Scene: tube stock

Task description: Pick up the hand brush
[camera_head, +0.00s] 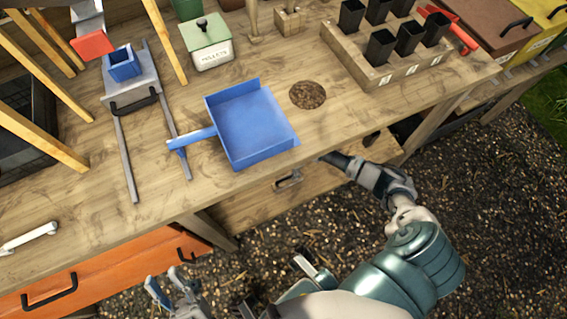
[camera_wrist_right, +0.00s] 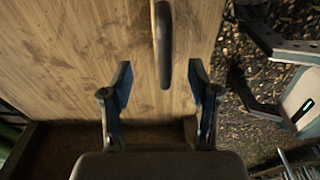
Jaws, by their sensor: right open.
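I cannot make out a hand brush in either view. A blue dustpan (camera_head: 248,125) lies on the wooden bench, its handle pointing left. My right gripper (camera_head: 332,159) reaches to the bench's front, just below the top's edge and right of the dustpan. In the wrist view the right gripper (camera_wrist_right: 160,85) is open, its fingers on either side of a dark bar handle (camera_wrist_right: 164,45) on a wooden front. It is not closed on the handle. My left gripper (camera_head: 168,284) is low in front of the bench, apart from it, with its fingers apart and nothing visible between them.
A drawer handle (camera_head: 288,179) shows on the bench front below the dustpan. A soil heap (camera_head: 308,95), a green-lidded tin (camera_head: 208,42) and a rack (camera_head: 415,72) of black pots stand on the bench. An orange drawer (camera_head: 110,270) is at lower left. Gravel ground is open at right.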

